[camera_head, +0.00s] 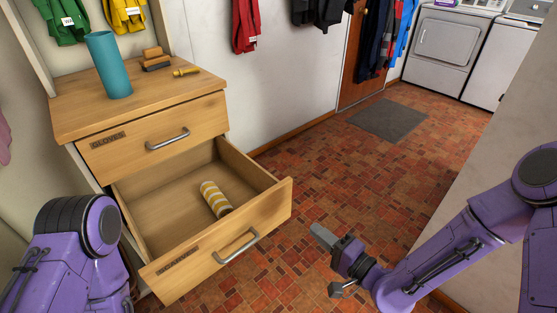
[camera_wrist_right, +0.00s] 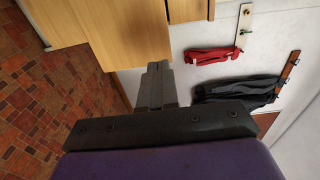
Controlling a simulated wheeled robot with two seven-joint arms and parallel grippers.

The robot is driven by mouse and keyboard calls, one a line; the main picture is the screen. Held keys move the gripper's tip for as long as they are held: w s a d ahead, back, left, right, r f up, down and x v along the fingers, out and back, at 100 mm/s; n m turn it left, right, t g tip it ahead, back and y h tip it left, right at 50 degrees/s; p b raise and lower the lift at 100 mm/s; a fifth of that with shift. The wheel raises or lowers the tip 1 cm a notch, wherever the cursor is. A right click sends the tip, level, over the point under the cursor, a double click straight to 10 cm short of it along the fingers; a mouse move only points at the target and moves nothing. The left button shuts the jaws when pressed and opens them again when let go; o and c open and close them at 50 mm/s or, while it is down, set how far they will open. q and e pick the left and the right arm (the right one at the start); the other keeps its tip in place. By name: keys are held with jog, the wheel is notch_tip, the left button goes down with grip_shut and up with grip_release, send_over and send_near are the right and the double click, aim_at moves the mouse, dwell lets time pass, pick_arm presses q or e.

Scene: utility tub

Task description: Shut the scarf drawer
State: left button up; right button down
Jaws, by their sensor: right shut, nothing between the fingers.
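The lower drawer (camera_head: 220,244) of the wooden dresser stands pulled well out in the head view. It has a metal handle (camera_head: 236,247) and a dark label too small to read surely. A rolled yellow-and-white striped scarf (camera_head: 215,199) lies inside. The upper drawer (camera_head: 155,137), labelled GLOVES, is shut. My right gripper (camera_head: 318,232) is shut and empty, to the right of the open drawer's front and apart from it. In the right wrist view its closed fingers (camera_wrist_right: 157,75) point toward wooden fronts and the wall. My left arm shows at the lower left; its gripper is out of view.
A teal vase (camera_head: 109,66), a brush (camera_head: 156,60) and a small yellow item (camera_head: 186,72) stand on the dresser top (camera_head: 135,100). Coats hang along the wall. Tiled floor is clear right of the drawer, up to a grey mat (camera_head: 388,119). A pale wall or panel edges the right.

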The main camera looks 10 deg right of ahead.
aim_at(273, 193)
jog(key=shift+y, duration=0.3)
jog(key=x, duration=0.8)
jog(key=r+x, duration=0.1)
jog(key=x, duration=0.4)
jog(key=shift+w+a, duration=0.4)
jog(key=shift+w, duration=0.1)
